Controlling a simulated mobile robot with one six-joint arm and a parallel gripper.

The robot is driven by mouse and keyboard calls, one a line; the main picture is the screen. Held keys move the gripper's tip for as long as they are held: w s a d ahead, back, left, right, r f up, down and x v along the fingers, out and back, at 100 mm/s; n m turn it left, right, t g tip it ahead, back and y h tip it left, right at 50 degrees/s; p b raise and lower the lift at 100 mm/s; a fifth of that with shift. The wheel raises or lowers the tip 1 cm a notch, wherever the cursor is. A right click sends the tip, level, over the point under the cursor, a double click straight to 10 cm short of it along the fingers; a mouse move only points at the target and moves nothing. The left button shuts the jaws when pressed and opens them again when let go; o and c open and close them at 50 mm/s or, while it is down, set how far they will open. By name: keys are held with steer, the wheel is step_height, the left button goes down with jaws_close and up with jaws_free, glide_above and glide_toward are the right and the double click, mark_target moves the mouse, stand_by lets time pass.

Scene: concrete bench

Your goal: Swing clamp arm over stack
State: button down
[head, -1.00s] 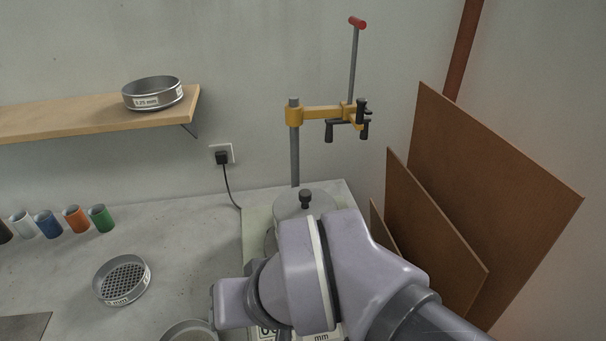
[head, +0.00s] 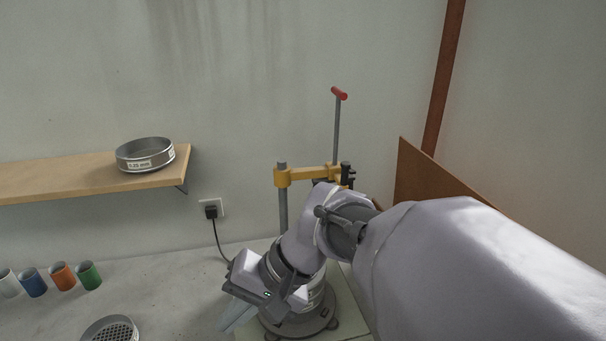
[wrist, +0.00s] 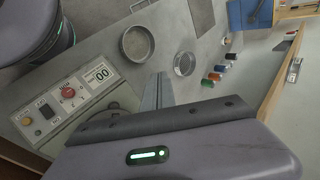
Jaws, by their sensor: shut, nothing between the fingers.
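The yellow clamp arm (head: 300,176) sits high on a grey post (head: 283,212) in the head view and points right. A grey rod with a red handle (head: 339,93) rises from its outer end, with black knobs (head: 346,173) there. My arm covers the parts below. The stack is mostly hidden behind my arm; a grey round base (head: 300,323) shows beneath. My gripper (head: 235,316) is left of and below the clamp arm, apart from it, pointing down-left. In the wrist view its fingers (wrist: 155,92) are together and empty.
Coloured cups (head: 61,275) stand left. A shelf holds a sieve (head: 145,154). A brown board (head: 435,180) leans right.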

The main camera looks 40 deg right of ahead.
steer(key=w+d+r+m+t+p, duration=0.2)
steer(key=d+t, duration=0.1)
steer(key=d, duration=0.4)
steer(key=w+d+r+m+t+p, duration=0.1)
steer(key=w+d+r+m+t, duration=0.15)
steer(key=d, duration=0.55)
steer(key=w+d+r+m+t+p, duration=0.1)
steer(key=w+d+r+t+p, duration=0.15)
steer(key=d, duration=0.45)
steer(key=s+d+m+t+h, duration=0.2)
steer(key=s+d+h, duration=0.1)
steer(key=d, duration=0.7)
steer(key=s+d+m+t+h+p, duration=0.1)
steer(key=s+d+m+t+h, duration=0.2)
steer(key=d, duration=0.6)
steer(key=shift+s+d+r+h, duration=0.15)
steer(key=shift+s+d+h, duration=0.2)
steer(key=shift+s, duration=0.2)
steer(key=w+a+p, duration=0.1)
steer(key=w+a, duration=0.2)
steer(key=w, duration=0.6)
steer(key=shift+a, duration=0.25)
